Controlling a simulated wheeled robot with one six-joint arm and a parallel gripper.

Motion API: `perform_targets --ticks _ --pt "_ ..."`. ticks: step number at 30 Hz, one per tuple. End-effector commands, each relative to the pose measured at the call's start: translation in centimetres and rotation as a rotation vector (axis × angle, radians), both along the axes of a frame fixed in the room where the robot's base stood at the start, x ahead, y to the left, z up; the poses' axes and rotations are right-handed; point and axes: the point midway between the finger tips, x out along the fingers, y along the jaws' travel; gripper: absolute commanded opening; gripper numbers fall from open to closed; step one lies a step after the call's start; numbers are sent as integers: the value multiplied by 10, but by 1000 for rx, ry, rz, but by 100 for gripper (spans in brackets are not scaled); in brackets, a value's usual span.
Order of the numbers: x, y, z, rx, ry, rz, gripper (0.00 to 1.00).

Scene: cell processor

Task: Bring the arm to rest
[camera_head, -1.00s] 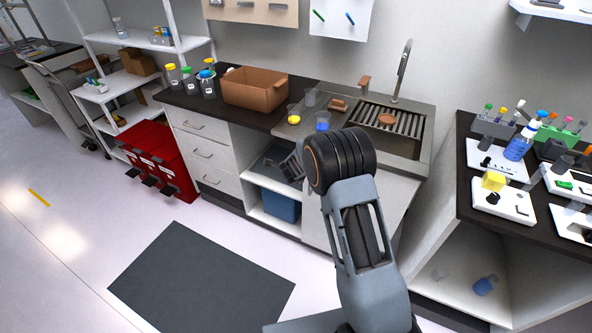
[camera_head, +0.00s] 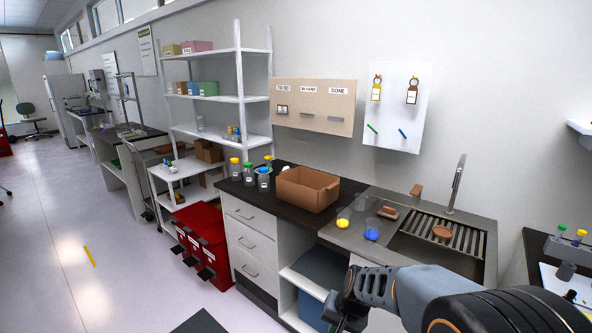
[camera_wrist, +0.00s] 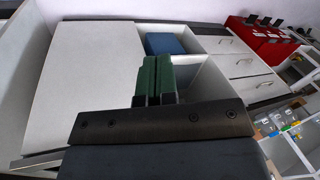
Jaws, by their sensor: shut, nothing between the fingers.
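My arm enters the head view from the lower right and reaches left in front of the sink counter. My gripper (camera_head: 345,312) is at the bottom of the head view, low in front of the open cabinet under the counter. In the wrist view, the two green-padded fingers of my gripper (camera_wrist: 153,78) are together with nothing between them. They point towards the cabinet front and are apart from it as far as I can tell.
Red bins (camera_head: 205,245) stand left of the drawers (camera_head: 250,240). A blue bin (camera_wrist: 165,44) sits inside the cabinet.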

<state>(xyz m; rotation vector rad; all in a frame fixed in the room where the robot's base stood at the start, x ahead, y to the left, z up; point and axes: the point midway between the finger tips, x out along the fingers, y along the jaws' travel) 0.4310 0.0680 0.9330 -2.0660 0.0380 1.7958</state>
Motion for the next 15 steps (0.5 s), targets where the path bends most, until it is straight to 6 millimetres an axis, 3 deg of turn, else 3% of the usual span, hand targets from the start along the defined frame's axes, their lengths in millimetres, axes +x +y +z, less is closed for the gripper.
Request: perform_targets --ticks 3,6,9,15 --pt "-55 -23 33 -109 16 182 0" --pt "-90 -41 52 -194 14 273 0" --pt "-112 -54 67 -258 -15 306 0" --pt "-127 -64 92 -305 -124 289 0"
